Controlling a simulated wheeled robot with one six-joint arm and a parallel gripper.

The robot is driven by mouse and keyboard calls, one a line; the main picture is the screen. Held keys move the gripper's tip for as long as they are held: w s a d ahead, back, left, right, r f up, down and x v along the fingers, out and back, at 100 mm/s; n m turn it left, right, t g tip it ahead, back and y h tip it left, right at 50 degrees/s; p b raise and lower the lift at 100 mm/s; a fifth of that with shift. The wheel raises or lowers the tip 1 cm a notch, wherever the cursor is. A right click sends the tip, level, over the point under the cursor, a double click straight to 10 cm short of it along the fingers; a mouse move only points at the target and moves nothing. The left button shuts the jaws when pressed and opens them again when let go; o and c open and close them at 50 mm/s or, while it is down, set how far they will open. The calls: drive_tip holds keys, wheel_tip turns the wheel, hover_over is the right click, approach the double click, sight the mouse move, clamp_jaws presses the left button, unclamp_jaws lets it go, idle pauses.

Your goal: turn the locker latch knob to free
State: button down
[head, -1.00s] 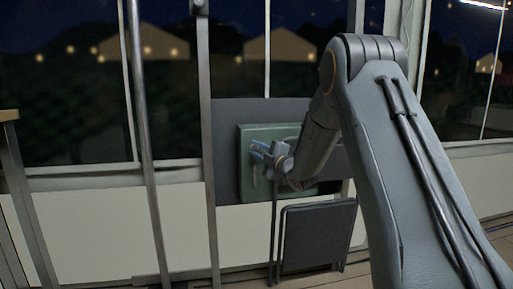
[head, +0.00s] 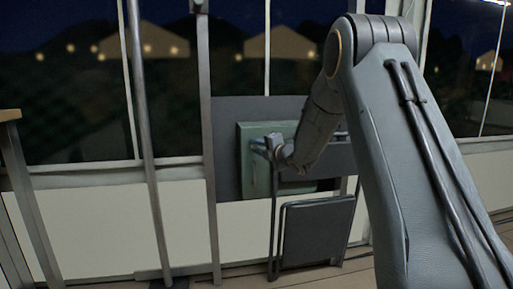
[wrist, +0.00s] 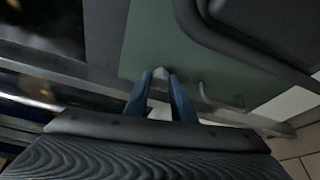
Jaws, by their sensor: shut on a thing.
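The green locker (head: 246,165) is mounted on a dark panel under the window, and its green face (wrist: 150,40) fills the middle of the wrist view. My gripper (head: 265,149) is at the locker's front, toward its left side. In the wrist view, the two blue fingers of my gripper (wrist: 160,90) are closed around a small pale latch knob (wrist: 160,78). The knob is partly hidden between the fingers, and its turned position cannot be told. A thin curved handle (wrist: 218,103) is on the green face, right of the fingers.
A dark folding chair (head: 318,232) stands below and in front of the locker; its dark back shows close by in the wrist view (wrist: 265,25). An upright pole (head: 148,190) and a post (head: 209,190) stand left of the locker. A wooden-edged table (head: 10,115) is at far left.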

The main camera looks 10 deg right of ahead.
drive_tip(key=c, duration=1.5)
unclamp_jaws()
drive_tip(key=shift+s, duration=0.1)
drive_tip(key=p+v, duration=0.1)
drive_tip(key=v, duration=0.6)
drive_tip(key=shift+s+d+p, duration=0.15)
drive_tip(key=shift+s+p, duration=0.15)
